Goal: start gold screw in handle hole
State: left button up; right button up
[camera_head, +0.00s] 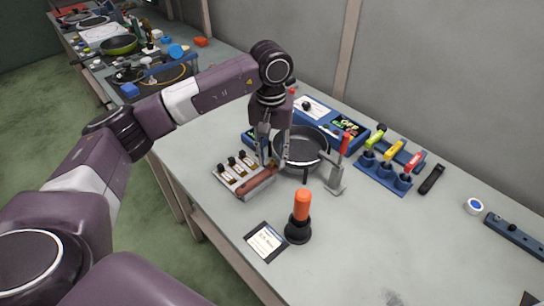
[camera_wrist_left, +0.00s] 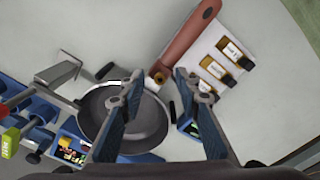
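A red-brown pan handle (camera_head: 258,187) lies beside the labelled white rack; it also shows in the left wrist view (camera_wrist_left: 190,40). A small gold-brown piece (camera_wrist_left: 158,73) sits at the handle's near end; I cannot tell whether it is the gold screw or a fitting, and the hole is not clear. The dark pan (camera_head: 307,150) is beside the handle, also in the wrist view (camera_wrist_left: 150,122). My left gripper (camera_head: 273,158) points down between pan and handle. In the wrist view its fingers (camera_wrist_left: 157,92) are apart, with no object visibly clamped. My right gripper is not in view.
The white rack (camera_head: 228,178) holds several brown labelled, dark-topped pieces. A grey red-handled fixture (camera_head: 336,180) stands right of the pan. An orange-handled tool in a black base (camera_head: 299,225) and a card (camera_head: 266,242) are nearer. A blue tool rack (camera_head: 381,180) stands further right.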

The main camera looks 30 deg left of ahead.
aim_at(272, 162)
pick_arm(q)
notch_tip(272, 162, up, 11)
jog(key=shift+r, duration=0.2)
jog(key=shift+s, duration=0.1)
dwell(0.5)
